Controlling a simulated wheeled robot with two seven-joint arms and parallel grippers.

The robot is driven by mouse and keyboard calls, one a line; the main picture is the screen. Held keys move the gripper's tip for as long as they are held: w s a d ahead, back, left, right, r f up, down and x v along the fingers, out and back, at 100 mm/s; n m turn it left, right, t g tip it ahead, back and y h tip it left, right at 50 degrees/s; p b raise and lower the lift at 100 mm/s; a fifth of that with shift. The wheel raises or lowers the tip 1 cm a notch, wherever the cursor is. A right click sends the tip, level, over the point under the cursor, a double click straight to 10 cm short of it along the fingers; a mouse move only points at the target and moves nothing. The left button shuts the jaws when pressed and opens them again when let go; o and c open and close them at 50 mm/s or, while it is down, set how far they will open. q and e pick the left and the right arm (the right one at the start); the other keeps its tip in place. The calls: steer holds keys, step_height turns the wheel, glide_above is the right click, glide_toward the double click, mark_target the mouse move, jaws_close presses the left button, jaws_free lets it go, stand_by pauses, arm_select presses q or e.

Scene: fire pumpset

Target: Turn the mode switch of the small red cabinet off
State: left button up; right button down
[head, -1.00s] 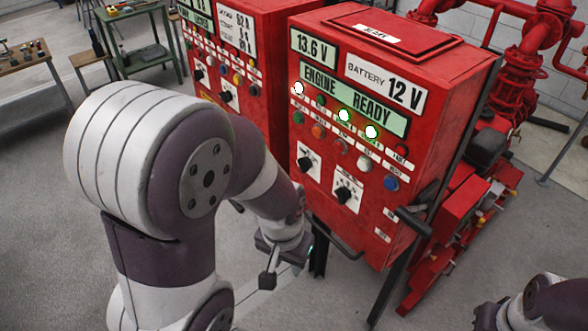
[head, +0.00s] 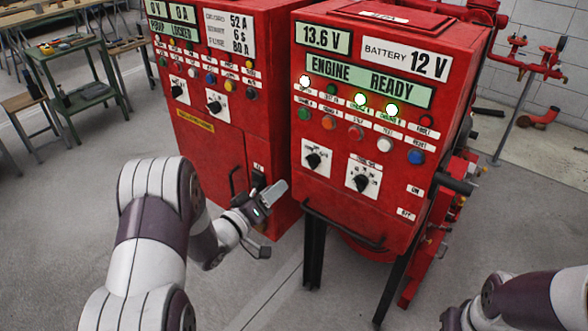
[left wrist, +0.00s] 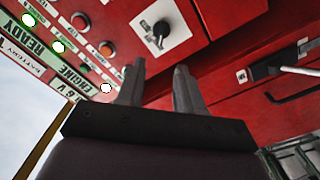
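The small red cabinet (head: 385,215) with the "ENGINE READY" display (head: 368,80) stands right of centre in the head view. Its front has two black rotary switches on white plates, a left one (head: 313,160) and a right one (head: 361,182). I cannot read which is the mode switch. My left gripper (head: 268,218) is open and empty, left of this cabinet's lower front and apart from the switches. In the left wrist view, a black switch (left wrist: 160,30) shows beyond the open fingers (left wrist: 157,82). My right gripper (head: 452,318) is partly cut off at the bottom right.
A larger red cabinet (head: 215,140) stands on the left. A dark bar handle (head: 342,227) juts from the small cabinet's lower front. Red pipework (head: 520,60) is behind at right. Workbenches (head: 85,90) stand at far left. Grey floor in front is open.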

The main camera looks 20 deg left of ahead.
mark_target(308, 163)
arm_select(q)
steer(key=p+x, duration=0.1)
steer(key=x, duration=1.1)
steer(key=shift+w+d+f, duration=0.15)
steer(key=shift+w+d, duration=0.05)
steer(key=shift+w, duration=0.1)
steer(key=shift+s+a, duration=0.1)
steer(key=shift+a, duration=0.05)
jaws_close()
